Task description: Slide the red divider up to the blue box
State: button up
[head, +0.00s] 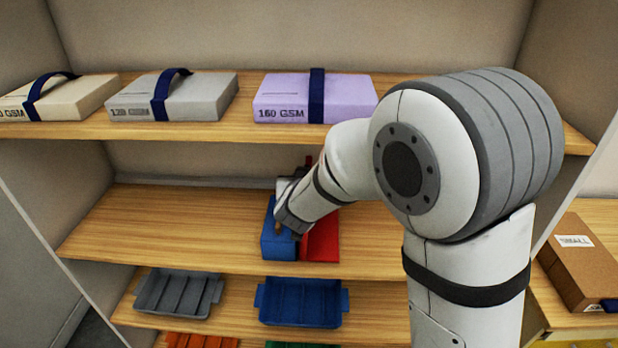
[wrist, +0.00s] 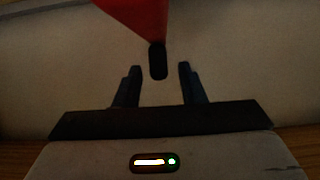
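The blue box (head: 276,242) sits on the middle shelf, partly covered by my arm. The red divider (head: 322,240) is just to its right, with its base flat on the shelf; my arm hides much of it and any gap between the two. In the wrist view a red part of the divider (wrist: 135,15) shows at the top, with a dark rounded tab (wrist: 158,60) below it. My gripper (wrist: 158,72) has its two fingers apart, one on each side of the tab, with space visible on both sides. In the head view my arm hides the fingers.
The middle shelf (head: 150,225) is clear left of the blue box. Strapped paper packs, including a purple one (head: 316,96), lie on the shelf above. A grey tray (head: 178,293) and a blue tray (head: 300,302) stand below. A brown box (head: 585,262) is at right.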

jog(key=v, duration=0.6)
jog(key=shift+r, duration=0.1)
jog(key=shift+d+r+y, duration=0.2)
jog(key=shift+d+y, duration=0.05)
jog(key=shift+y, duration=0.05)
jog(key=s+d+g+h, duration=0.1)
jog(key=s+d+g, duration=0.9)
jog(key=s+d, duration=1.1)
jog(key=s, duration=0.2)
jog(key=shift+s+d+g, duration=0.3)
jog(key=shift+s+d, duration=0.05)
jog(key=shift+d, duration=0.05)
jog(key=shift+f, duration=0.1)
